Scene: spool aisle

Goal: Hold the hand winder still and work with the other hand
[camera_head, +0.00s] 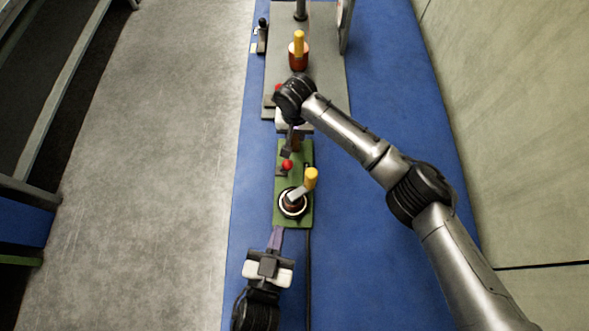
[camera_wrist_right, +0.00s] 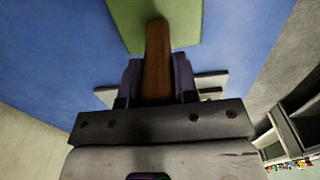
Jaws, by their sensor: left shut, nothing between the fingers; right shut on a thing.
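The hand winder has a green base plate (camera_head: 306,215) lying on the blue surface, with a dark, white-ringed hub (camera_head: 291,205), a crank with a yellow knob (camera_head: 311,178) and a red ball knob (camera_head: 288,165). A brown wooden handle (camera_head: 297,144) is at its far end. My right gripper (camera_head: 289,148) is shut on this handle; the right wrist view shows the handle (camera_wrist_right: 158,60) between the purple fingers and the green plate (camera_wrist_right: 185,20) beyond. My left gripper (camera_head: 276,234) is shut and empty at the plate's near edge; I cannot tell whether it touches.
A grey plate (camera_head: 330,75) stands farther up the blue bench (camera_head: 385,80), with a red-brown piece with a yellow knob (camera_head: 298,55). A small black-handled object (camera_head: 262,35) is left of it. A dark cord or rod (camera_head: 308,275) lies right of my left gripper. Concrete floor lies left.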

